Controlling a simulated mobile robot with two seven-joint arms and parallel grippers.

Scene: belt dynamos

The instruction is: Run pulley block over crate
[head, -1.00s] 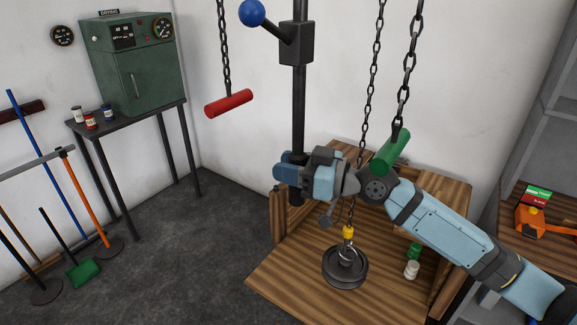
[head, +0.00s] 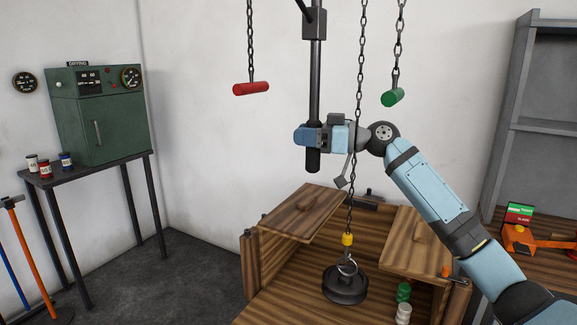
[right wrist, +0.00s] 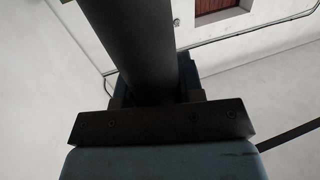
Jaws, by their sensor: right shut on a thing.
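A chain comes down from above the head view to a yellow hook fitting (head: 347,239). A dark round weight (head: 345,286) with a ring hangs just below it. The wooden crate (head: 252,262) stands around and behind the weight, its two flaps raised to the sides. I cannot tell whether the weight touches wood. My right gripper (head: 313,138) is shut around the lower part of a black upright pole (head: 316,75); the pole also fills the right wrist view (right wrist: 146,45). The pulley block itself is not clearly in view. My left gripper is out of view.
A red handle (head: 251,88) and a green handle (head: 392,97) hang on chains either side of the pole. A green drying oven (head: 103,115) is on a table at left. Grey shelving is at right.

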